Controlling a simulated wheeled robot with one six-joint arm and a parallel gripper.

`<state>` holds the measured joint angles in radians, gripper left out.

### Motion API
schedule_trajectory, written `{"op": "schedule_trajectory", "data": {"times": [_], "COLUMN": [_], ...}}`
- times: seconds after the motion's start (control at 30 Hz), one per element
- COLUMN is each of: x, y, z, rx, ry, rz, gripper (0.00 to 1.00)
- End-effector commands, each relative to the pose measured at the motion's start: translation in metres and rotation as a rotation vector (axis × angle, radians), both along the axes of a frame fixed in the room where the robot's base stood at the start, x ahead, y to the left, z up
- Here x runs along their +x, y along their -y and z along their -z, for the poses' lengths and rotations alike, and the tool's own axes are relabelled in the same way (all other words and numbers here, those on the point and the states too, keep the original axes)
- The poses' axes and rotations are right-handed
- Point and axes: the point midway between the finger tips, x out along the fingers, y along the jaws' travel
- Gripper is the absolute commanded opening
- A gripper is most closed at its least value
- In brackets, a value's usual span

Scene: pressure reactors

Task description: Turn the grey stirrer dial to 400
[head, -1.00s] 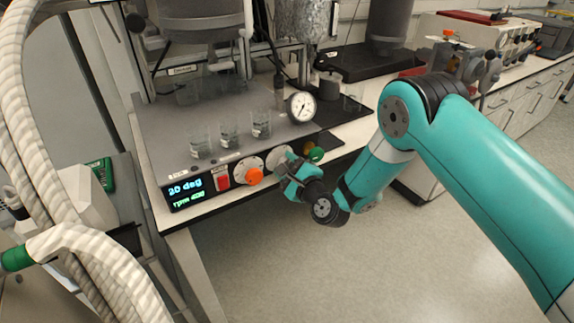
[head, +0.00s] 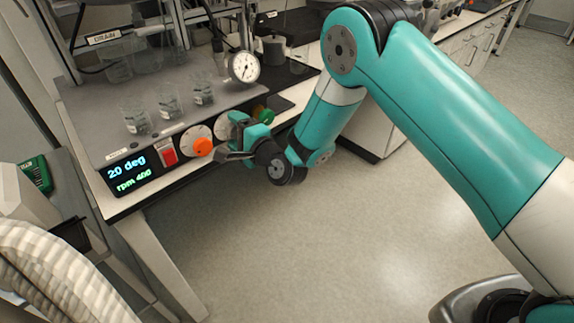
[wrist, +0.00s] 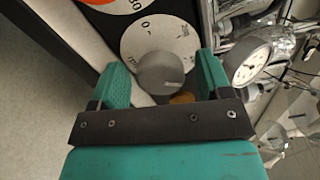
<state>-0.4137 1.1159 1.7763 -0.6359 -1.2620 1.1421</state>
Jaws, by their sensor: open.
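The grey stirrer dial (wrist: 160,73) is a round knob on a white scale plate (wrist: 150,35) in the wrist view. My open gripper (wrist: 162,68) has one green finger on each side of it, with a visible gap at the sides. In the head view my gripper (head: 236,143) is at the panel front and hides most of the knob; part of its white plate (head: 222,128) shows. The panel display (head: 129,174) reads "20 deg" and "rpm 400".
An orange dial (head: 202,147) and a red switch (head: 169,151) sit left of the grey dial. A green knob (head: 263,115) is just to its right. Glass beakers (head: 168,101) and a pressure gauge (head: 244,67) stand above the panel. The floor in front is clear.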

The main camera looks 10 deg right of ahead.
Motion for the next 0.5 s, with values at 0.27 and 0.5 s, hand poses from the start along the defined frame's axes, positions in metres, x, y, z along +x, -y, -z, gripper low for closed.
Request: {"op": "schedule_trajectory", "data": {"times": [0.27, 0.5], "x": [0.0019, 0.0017], "y": [0.0009, 0.0003], "z": [0.0040, -0.0001], "rx": [-0.477, -0.840], "ry": [0.331, 0.575], "rz": [0.006, 0.006], "gripper": [0.72, 0.72]}}
